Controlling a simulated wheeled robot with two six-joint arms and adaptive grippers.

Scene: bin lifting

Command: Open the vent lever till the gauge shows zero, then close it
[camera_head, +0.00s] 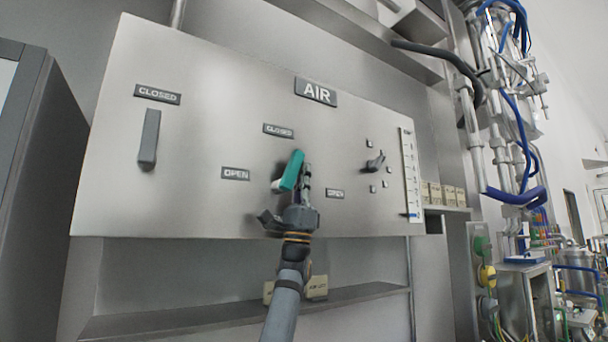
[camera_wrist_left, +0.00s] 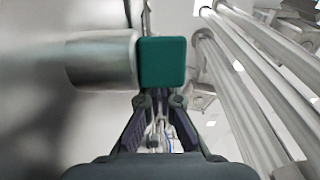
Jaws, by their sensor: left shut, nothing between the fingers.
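The teal lever (camera_head: 291,171) sits on the grey panel marked AIR. It points up, leaning slightly right, under a CLOSED label (camera_head: 278,131), with OPEN labels to its lower left (camera_head: 236,174) and lower right (camera_head: 335,194). My left gripper (camera_head: 304,172) is shut and empty, just right of the lever in the head view. In the left wrist view the lever's square teal end (camera_wrist_left: 162,62) is just beyond the fingers (camera_wrist_left: 158,98); whether they touch is unclear. The gauge (camera_head: 410,175) is a vertical white strip with a blue mark near its bottom; its figures are unreadable. My right gripper is out of view.
A grey lever (camera_head: 149,139) hangs at the panel's left under another CLOSED label (camera_head: 158,94). A small dark knob (camera_head: 375,163) is left of the gauge. A shelf (camera_head: 350,297) runs below the panel. Pipes and blue hoses (camera_head: 516,197) stand at right.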

